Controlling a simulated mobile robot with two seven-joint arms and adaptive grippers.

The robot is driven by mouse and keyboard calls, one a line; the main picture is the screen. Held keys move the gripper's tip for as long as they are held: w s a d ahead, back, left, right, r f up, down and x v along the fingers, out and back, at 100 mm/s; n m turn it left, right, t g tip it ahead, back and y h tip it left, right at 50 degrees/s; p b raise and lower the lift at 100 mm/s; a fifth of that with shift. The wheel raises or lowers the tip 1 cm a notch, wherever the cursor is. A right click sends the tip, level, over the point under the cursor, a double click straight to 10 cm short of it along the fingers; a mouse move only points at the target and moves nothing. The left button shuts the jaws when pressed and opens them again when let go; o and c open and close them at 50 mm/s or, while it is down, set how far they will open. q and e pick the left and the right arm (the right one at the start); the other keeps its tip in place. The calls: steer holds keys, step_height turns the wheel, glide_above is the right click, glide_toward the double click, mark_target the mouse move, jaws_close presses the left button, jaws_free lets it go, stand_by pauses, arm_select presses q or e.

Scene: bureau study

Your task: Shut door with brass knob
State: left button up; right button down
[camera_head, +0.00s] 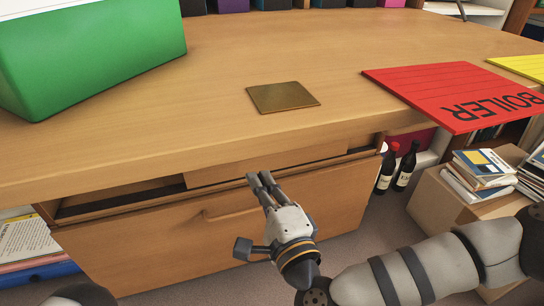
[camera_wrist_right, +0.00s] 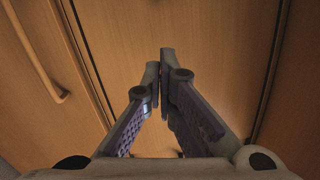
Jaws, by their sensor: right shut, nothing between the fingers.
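No brass knob shows in either view. Below the desk top, a wide wooden front panel (camera_head: 330,206) with a wooden bar handle (camera_head: 232,211) stands out from the desk, with a dark gap along its top. The handle also shows at the left of the right wrist view (camera_wrist_right: 36,52). My right gripper (camera_head: 259,181) is shut and empty, in front of the upper part of this panel as seen from the head. In the right wrist view its fingertips (camera_wrist_right: 161,62) are close together against a background of wooden panels. My left gripper is not in view.
On the desk top (camera_head: 200,122) are a green box (camera_head: 90,60), a flat brass-coloured plate (camera_head: 283,97) and a red BOILER folder (camera_head: 450,95) overhanging the edge. Dark bottles (camera_head: 406,168) stand on the floor at right, near a box with books (camera_head: 482,168).

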arm_select(q)
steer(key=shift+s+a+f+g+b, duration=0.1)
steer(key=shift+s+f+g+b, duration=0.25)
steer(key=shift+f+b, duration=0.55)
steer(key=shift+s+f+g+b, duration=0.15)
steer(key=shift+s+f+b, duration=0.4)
steer(key=shift+b, duration=0.65)
arm_select(e)
steer(key=w+a, duration=0.8)
steer(key=shift+w+r, duration=0.3)
steer(key=shift+r, duration=0.1)
steer(key=shift+a, duration=0.1)
